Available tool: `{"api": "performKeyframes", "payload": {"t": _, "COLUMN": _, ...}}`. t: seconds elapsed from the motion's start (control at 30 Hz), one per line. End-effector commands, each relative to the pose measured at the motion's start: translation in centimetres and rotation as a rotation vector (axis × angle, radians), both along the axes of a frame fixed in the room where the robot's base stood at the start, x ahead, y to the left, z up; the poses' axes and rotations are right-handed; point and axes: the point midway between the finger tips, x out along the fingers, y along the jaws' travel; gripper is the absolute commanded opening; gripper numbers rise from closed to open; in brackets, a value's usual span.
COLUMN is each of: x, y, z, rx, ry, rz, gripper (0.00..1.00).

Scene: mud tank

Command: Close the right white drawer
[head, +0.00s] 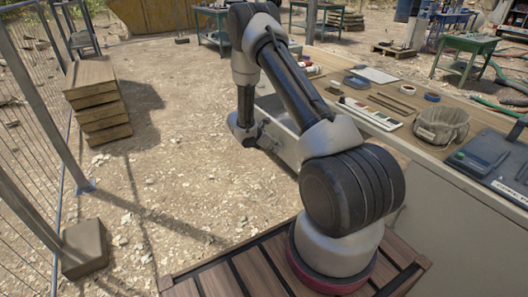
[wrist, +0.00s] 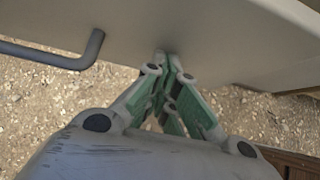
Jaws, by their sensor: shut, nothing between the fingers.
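A white drawer (head: 288,150) stands pulled out from the white cabinet below the worktop, partly hidden behind my arm in the head view. In the wrist view its pale front panel (wrist: 225,40) fills the top, with a dark bent handle (wrist: 55,58) at the left. My gripper (wrist: 168,58) is shut and empty. Its fingertips are at the panel's lower edge, to the right of the handle; I cannot tell whether they touch.
Stacked wooden blocks (head: 97,100) and a wire fence (head: 25,130) stand at left. Stony ground between them and the drawer is open.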

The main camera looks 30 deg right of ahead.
Motion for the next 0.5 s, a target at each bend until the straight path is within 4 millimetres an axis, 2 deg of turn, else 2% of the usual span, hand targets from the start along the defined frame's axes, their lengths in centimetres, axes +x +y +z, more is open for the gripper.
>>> {"api": "performKeyframes", "payload": {"t": 0.03, "x": -0.1, "y": -2.0, "z": 0.0, "rx": -0.001, "ry": -0.001, "rz": -0.008, "gripper": 0.0}}
{"api": "performKeyframes", "payload": {"t": 0.1, "x": 0.0, "y": -4.5, "z": 0.0, "rx": -0.002, "ry": -0.001, "rz": -0.008, "gripper": 0.0}}
{"api": "performKeyframes", "payload": {"t": 0.5, "x": 0.5, "y": -18.5, "z": 0.0, "rx": -0.002, "ry": -0.001, "rz": -0.006, "gripper": 0.0}}
